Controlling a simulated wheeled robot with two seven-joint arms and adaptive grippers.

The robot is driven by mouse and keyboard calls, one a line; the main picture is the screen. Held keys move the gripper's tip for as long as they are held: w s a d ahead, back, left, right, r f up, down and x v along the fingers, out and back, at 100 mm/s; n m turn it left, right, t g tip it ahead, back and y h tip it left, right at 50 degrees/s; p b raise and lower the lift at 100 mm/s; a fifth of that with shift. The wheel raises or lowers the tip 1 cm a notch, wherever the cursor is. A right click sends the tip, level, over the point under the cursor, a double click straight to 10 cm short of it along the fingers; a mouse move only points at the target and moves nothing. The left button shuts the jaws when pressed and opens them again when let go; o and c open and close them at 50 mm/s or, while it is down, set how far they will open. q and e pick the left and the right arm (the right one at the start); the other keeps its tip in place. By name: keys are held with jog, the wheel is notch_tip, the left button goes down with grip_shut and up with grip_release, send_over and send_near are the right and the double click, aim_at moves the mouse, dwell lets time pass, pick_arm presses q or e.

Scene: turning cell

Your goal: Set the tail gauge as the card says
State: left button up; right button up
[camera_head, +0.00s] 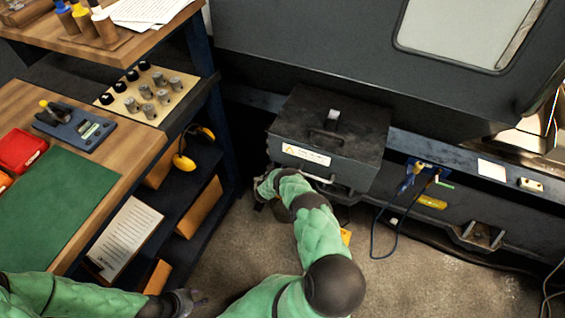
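I cannot pick out the tail gauge for certain. A small white card (491,170) lies on the machine ledge at the right; its writing is too small to read. A larger printed sheet (126,238) stands on the lower shelf at the left. My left gripper (194,301) is at the bottom edge, low and right of the bench, with nothing visible in it; its finger gap is unclear. My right gripper (262,188) is at the lower left corner of a dark lidded box (335,118), near its front bar handle (318,178). Its fingers are mostly hidden by the wrist.
The bench holds a green mat (62,195), a blue fixture (75,127), a red bin (20,151) and a board of knobs (150,93). Yellow ear defenders (184,161) hang at its side. A dark cable (378,225) loops below the machine ledge.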

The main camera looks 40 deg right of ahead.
jog(key=shift+b+x, duration=1.45)
jog(key=shift+x, duration=1.4)
jog(key=c, duration=1.1)
